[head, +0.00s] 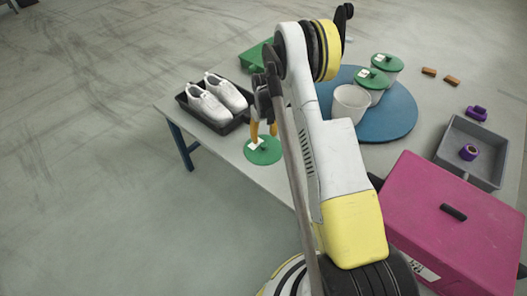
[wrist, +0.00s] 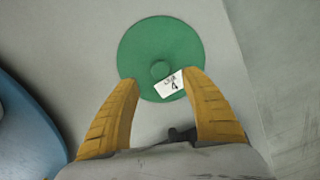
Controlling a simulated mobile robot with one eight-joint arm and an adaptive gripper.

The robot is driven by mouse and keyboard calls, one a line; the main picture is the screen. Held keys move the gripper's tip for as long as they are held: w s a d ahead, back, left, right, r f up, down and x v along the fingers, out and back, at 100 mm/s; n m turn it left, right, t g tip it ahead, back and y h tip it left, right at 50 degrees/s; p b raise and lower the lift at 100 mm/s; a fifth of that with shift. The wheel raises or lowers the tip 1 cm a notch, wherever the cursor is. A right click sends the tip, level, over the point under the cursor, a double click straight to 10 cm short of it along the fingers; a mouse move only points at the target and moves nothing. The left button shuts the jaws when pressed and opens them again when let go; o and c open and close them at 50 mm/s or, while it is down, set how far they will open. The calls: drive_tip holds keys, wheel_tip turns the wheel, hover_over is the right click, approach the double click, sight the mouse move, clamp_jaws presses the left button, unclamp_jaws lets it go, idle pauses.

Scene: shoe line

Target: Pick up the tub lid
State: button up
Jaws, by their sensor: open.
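The tub lid is a round green disc with a small knob and a white label reading 4. It lies flat on the grey table near the edge in the head view (head: 268,156). In the wrist view the lid (wrist: 160,45) is ahead of and between the fingertips. My gripper (head: 264,130) points down over the lid with yellow fingers. In the wrist view my gripper (wrist: 165,80) is open and empty, its fingertips overlapping the lid's near edge in the picture. Whether they touch it I cannot tell.
A black tray (head: 241,124) with white shoes stands behind the lid. A blue round board (head: 400,118) carries an open white tub (head: 351,103) and two tubs with green lids (head: 374,79). A pink box (head: 455,225) and grey tray (head: 482,138) are at right.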

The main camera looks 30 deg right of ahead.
sight(264, 145)
wheel_tip(264, 145, down, 6)
drive_tip(key=b, duration=0.3)
drive_tip(key=shift+a+r, duration=0.1)
drive_tip(key=shift+r, duration=0.1)
drive_tip(key=shift+r, duration=0.1)
clamp_jaws()
